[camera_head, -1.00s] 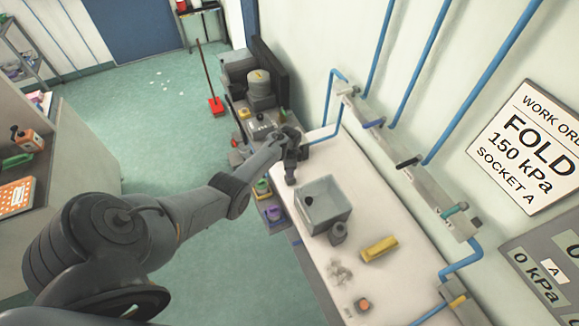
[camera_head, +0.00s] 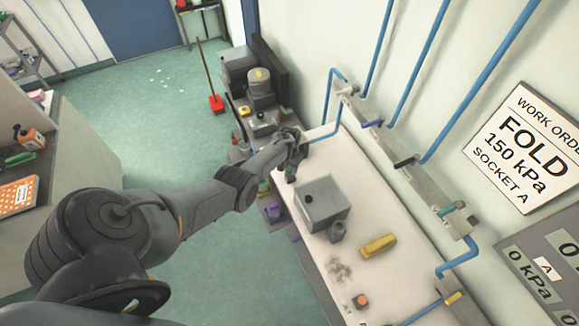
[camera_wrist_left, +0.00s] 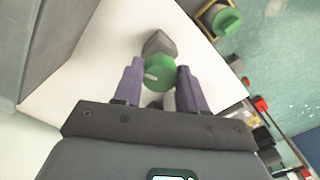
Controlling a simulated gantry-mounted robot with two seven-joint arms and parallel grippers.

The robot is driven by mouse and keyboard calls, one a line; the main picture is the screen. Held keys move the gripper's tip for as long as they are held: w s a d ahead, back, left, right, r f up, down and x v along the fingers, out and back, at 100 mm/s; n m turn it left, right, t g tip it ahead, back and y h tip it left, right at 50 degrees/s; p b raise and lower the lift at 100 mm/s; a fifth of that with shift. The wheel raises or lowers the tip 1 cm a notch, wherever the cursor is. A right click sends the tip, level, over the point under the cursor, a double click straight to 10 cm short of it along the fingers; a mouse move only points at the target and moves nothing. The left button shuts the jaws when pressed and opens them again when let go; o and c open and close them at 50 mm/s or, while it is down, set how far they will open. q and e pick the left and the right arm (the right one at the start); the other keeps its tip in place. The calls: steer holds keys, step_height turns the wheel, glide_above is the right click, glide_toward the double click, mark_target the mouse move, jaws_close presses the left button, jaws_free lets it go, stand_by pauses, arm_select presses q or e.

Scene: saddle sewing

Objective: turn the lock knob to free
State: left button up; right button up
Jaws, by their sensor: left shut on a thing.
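The green knob (camera_wrist_left: 160,76) with a pale pointer mark shows in the left wrist view, on a dark grey base (camera_wrist_left: 158,44) over the white bench top. My left gripper (camera_wrist_left: 160,66) has its two purple fingers on either side of the knob and is shut on it. In the head view my left gripper (camera_head: 291,168) is at the bench's left edge, beside the grey box, and mostly covers the knob. My right gripper is not in view.
Blue pipes and a manifold (camera_head: 405,160) run along the wall.

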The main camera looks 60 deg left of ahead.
arm_select(q)
steer(key=n, duration=0.3)
steer(key=shift+n, duration=0.4)
steer(key=n, duration=0.2)
steer(key=shift+n, duration=0.4)
steer(key=n, duration=0.3)
steer(key=shift+b, duration=0.35)
steer(key=shift+n, duration=1.3)
steer(key=o, duration=1.1)
steer(key=shift+c, duration=0.2)
